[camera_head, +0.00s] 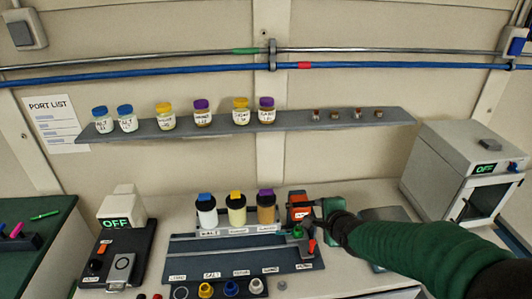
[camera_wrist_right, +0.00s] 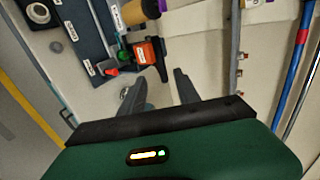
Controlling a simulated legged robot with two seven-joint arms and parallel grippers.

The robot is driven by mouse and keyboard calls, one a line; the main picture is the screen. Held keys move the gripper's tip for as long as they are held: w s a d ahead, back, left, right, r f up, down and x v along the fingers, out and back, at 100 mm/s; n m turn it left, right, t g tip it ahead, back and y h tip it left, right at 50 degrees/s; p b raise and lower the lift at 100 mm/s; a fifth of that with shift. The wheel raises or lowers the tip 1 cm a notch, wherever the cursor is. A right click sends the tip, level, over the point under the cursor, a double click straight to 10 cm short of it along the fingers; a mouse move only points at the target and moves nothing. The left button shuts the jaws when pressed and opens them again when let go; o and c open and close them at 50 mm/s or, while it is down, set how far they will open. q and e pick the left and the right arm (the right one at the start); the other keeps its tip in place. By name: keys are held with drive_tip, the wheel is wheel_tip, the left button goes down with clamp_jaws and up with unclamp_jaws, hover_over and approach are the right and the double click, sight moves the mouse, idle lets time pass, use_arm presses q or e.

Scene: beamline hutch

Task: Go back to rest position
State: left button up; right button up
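My right arm, in a green sleeve, reaches in from the right in the head view. Its gripper (camera_head: 318,212) is beside a small orange-and-black box (camera_head: 299,208) at the right end of the row of bottles. In the right wrist view, the two dark fingers of the right gripper (camera_wrist_right: 160,76) stand apart with nothing between them. The orange box (camera_wrist_right: 149,50) lies beyond the fingertips. My left gripper is in neither view.
A grey rack (camera_head: 190,246) holds three capped bottles, with colored knobs along its front. A shelf (camera_head: 222,134) with several jars runs along the wall. A grey oven-like box (camera_head: 440,165) marked OFF stands at right, a scale-like device (camera_head: 121,209) at left.

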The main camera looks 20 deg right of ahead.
drive_tip(key=s+a+f+n+g+y+b, duration=0.1)
drive_tip(key=s+a+f+n+g+b, duration=0.2)
drive_tip(key=s+a+f+n, duration=0.4)
drive_tip(key=s+a+f+n+g+y+b, duration=0.1)
drive_tip(key=s+a+f+n+g+b, duration=0.3)
drive_tip(key=s+a+f+n, duration=0.3)
drive_tip(key=s+f+n+g, duration=0.1)
drive_tip(key=s+f+n, duration=0.3)
drive_tip(key=f+n, duration=0.2)
drive_tip(key=shift+a+n, duration=0.3)
drive_tip(key=shift+a, duration=0.1)
drive_tip(key=shift+w+d, duration=0.1)
